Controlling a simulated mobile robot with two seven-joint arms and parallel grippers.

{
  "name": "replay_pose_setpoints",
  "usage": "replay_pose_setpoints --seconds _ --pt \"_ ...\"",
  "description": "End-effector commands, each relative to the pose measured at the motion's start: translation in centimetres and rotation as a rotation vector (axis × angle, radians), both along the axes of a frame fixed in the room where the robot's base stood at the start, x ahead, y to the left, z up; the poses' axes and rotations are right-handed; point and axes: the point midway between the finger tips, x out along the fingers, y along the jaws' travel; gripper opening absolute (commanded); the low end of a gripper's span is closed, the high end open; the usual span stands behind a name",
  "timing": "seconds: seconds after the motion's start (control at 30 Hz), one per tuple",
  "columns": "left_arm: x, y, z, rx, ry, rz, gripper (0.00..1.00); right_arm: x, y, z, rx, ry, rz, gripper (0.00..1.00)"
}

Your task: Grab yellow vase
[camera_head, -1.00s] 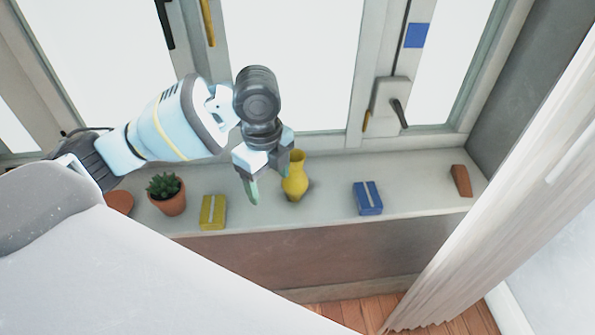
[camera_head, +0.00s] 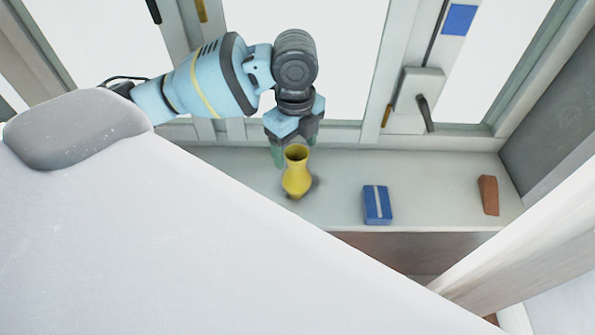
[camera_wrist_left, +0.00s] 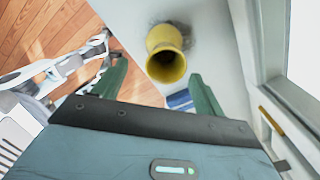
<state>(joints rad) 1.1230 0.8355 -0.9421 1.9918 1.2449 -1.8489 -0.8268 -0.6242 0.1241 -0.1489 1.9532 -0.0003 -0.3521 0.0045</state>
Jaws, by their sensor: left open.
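The yellow vase (camera_head: 297,177) stands upright on the window sill in the head view. My left gripper (camera_head: 295,152) is open, with its fingers pointing down over the sill, just behind and above the vase. In the left wrist view the vase (camera_wrist_left: 166,55) shows its round mouth toward the camera. There it lies ahead of and between the two green fingers of the left gripper (camera_wrist_left: 160,90), with no visible contact. The gripper is empty. My right gripper is not in view.
A blue box (camera_head: 377,204) with a pale stripe lies on the sill (camera_head: 430,190) right of the vase. A reddish-brown wedge (camera_head: 488,195) is farther right. The window frame and handle (camera_head: 425,112) stand behind. A large white surface of mine covers the lower left.

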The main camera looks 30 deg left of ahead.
Motion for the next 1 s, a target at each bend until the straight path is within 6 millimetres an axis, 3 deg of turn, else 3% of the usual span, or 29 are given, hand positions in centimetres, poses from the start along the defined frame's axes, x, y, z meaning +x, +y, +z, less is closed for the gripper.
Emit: replay_pose_setpoints --seconds 0.27,0.6,0.9,1.0 --pt "0.1 0.1 -1.3 0.001 0.002 0.001 0.71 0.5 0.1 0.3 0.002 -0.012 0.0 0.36" --pt "0.5 0.3 -5.5 0.001 0.0 0.001 0.71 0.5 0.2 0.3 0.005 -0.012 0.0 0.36" --pt "0.6 0.3 -5.8 0.001 -0.003 0.0 0.71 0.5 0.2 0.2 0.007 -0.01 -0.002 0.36" --pt "0.6 0.3 -5.8 0.001 -0.003 0.0 0.58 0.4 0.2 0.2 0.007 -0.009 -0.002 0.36"
